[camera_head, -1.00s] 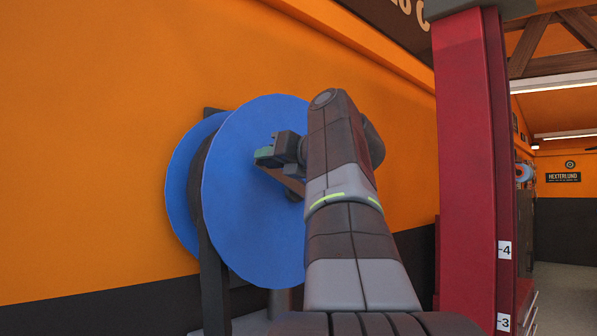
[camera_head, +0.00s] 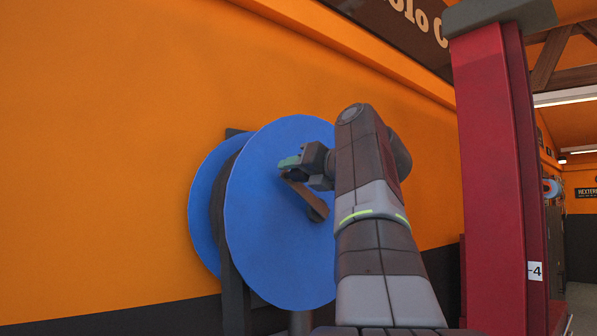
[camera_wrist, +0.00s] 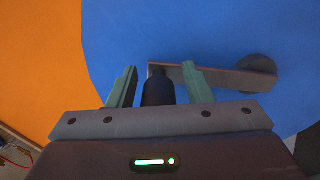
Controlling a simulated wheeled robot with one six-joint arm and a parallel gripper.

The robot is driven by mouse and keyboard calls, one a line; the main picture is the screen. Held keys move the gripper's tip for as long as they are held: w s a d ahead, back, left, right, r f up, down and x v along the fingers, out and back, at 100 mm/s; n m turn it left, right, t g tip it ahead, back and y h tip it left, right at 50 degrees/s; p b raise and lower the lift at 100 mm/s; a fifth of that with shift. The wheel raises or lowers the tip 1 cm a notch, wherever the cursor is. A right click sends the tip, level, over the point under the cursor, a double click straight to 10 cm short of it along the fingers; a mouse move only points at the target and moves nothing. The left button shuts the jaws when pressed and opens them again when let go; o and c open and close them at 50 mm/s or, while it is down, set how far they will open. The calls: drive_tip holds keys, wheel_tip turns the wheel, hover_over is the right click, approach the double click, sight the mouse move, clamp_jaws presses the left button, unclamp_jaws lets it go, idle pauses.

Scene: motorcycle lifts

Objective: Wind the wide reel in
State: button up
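The wide reel is a large blue double-disc drum (camera_head: 265,235) mounted at the orange wall. A flat brown-grey crank arm (camera_head: 303,197) runs from its hub up and left to a handle; it also shows in the wrist view (camera_wrist: 222,78). My gripper (camera_head: 290,163) is at the crank's outer end, in front of the disc. In the wrist view the dark handle (camera_wrist: 158,92) stands between my two green fingers (camera_wrist: 160,85), with a narrow gap on each side. The fingers are apart, not visibly pressed on it. My arm hides the disc's right edge.
A dark upright bracket (camera_head: 233,290) carries the reel. A tall red lift post (camera_head: 497,160) stands close to the right of my arm. The orange wall (camera_head: 110,150) runs behind the reel. Floor shows at the far right, beyond the post.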

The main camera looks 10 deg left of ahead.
idle(0.3)
drive_tip(key=b+v, duration=0.2)
drive_tip(key=v, duration=1.1)
drive_tip(key=shift+s+d, duration=0.25)
drive_tip(key=shift+d, duration=0.05)
